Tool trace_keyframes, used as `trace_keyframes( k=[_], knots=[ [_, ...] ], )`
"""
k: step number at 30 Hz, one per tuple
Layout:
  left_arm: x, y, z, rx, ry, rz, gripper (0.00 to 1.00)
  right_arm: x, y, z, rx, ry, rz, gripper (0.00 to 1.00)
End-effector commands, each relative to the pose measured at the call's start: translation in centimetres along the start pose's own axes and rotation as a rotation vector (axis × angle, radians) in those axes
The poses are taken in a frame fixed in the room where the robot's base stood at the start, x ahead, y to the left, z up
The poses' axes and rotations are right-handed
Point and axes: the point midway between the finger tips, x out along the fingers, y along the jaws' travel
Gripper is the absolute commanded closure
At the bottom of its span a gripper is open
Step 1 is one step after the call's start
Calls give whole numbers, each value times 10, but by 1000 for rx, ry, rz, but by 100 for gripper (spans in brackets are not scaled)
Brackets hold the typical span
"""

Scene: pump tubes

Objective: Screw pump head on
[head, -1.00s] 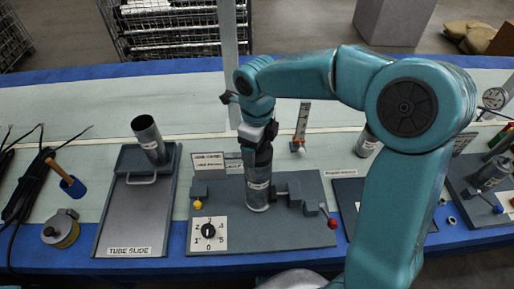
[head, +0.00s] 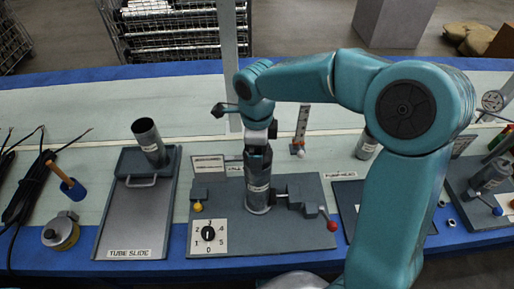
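A dark grey cylinder (head: 257,190) with a white label stands upright on the grey fixture plate (head: 285,238) in the middle of the bench. I cannot tell where pump head and tube meet on it. My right gripper (head: 257,150) points down at the top of this cylinder, and its fingers are at the cylinder's upper end. The wrist and arm hide the fingertips, so I cannot tell whether they are closed on it. My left gripper is not in view.
The fixture has a clamp with a red-knobbed lever (head: 331,225), a yellow knob (head: 198,206) and a numbered dial (head: 208,233). A tube slide tray (head: 135,220) with a leaning tube (head: 149,142) is at left. Another cylinder (head: 367,147) stands behind my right arm.

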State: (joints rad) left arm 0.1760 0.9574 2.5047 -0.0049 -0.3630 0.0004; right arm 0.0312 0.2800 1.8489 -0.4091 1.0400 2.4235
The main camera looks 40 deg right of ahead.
Motion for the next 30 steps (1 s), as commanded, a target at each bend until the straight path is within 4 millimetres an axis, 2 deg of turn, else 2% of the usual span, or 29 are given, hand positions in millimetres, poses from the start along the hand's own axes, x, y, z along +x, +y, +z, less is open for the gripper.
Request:
trace_keyframes(
  k=[3, 8, 12, 17, 30],
  knots=[
    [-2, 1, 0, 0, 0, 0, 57, -1, 0, 0, -153, 0, 0, 8],
    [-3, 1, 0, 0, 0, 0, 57, 0, 1, 0, -277, 0, 0, 8],
    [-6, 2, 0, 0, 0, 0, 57, -1, 1, 0, -461, 1, 1, 8],
    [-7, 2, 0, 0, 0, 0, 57, 0, 2, 0, -587, 1, 1, 8],
    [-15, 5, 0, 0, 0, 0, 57, -1, 3, -1, -1076, 0, 1, 8]
  ],
)
